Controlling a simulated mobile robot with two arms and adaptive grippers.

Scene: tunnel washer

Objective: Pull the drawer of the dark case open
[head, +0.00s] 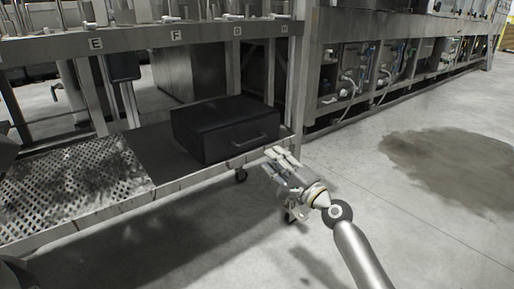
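The dark case (212,125) is a black box standing on the right end of a low metal platform. Its front face carries a thin light drawer handle (249,139), and the drawer looks closed, with its front flush. My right gripper (273,158) is just right of and below the handle, in front of the case, and appears apart from it. Its fingers point up and left toward the case. The fingers look slightly spread with nothing seen between them. At the left edge only dark parts show, and I cannot make out my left gripper.
The low platform (75,190) has a perforated tread on the left and a caster below its right end. A lettered rail (130,43) runs above. Open concrete floor (400,110) with a dark stain lies to the right.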

